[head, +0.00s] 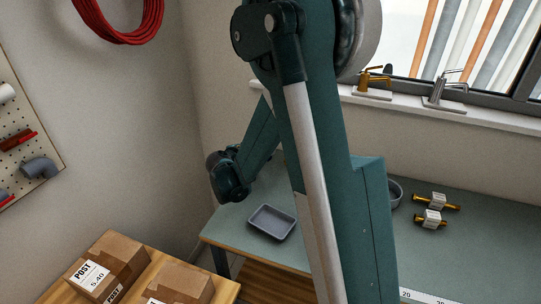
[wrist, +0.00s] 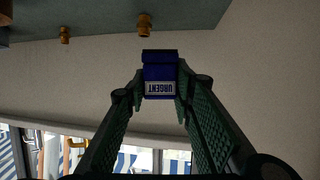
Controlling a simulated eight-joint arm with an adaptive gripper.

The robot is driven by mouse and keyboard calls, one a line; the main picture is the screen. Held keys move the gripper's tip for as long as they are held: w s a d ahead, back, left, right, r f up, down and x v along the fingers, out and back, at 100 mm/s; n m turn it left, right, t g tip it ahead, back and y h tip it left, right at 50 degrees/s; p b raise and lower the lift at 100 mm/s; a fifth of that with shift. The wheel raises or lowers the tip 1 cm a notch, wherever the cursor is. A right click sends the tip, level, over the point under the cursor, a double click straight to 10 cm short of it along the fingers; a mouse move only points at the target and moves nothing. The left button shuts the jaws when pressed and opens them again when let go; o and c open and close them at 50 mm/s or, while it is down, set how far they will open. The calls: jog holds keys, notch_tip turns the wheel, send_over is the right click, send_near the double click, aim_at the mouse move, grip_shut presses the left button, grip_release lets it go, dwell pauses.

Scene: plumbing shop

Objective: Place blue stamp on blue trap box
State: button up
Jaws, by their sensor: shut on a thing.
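My gripper (wrist: 160,92) is shut on the blue stamp (wrist: 160,66) in the wrist view. The stamp is a small dark blue block with a white label reading "URGENT", upside down in the picture, held between the fingertips. In the head view my arm hides much of the scene, and I cannot make out the fingers or the stamp. No clearly blue trap box shows in either view. A shallow grey-blue tray (head: 259,233) lies on the bench left of my arm; I cannot tell whether it is the one meant.
The green bench (head: 480,245) holds a grey round bowl (head: 395,194), partly behind my arm, and two brass fittings with white tags (head: 435,200). Cardboard parcels (head: 180,285) sit on a wooden surface at lower left. Faucets (head: 441,98) stand on the window sill.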

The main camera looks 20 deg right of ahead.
jog(key=s+d+r+m+g+p, duration=0.1)
jog(key=s+d+r+m+g, duration=0.1)
jog(key=s, duration=1.1)
jog(key=s+d+r+m+g+h+p, duration=0.1)
jog(key=s+r, duration=0.4)
jog(key=s, duration=0.8)
jog(key=s+d+r+m+g+h+p, duration=0.1)
jog(key=s+d+r+m+g, duration=0.1)
jog(key=s, duration=1.1)
notch_tip(320, 180, up, 2)
jog(key=shift+s+d+r+m+g, duration=0.15)
jog(key=shift+s+d+m+g, duration=0.2)
jog(key=shift+m+g, duration=0.7)
jog(key=shift+f+b, duration=0.8)
jog(key=shift+f, duration=2.15)
jog(key=shift+f+b, duration=0.6)
jog(key=shift+f, duration=1.5)
jog(key=shift+f, duration=0.15)
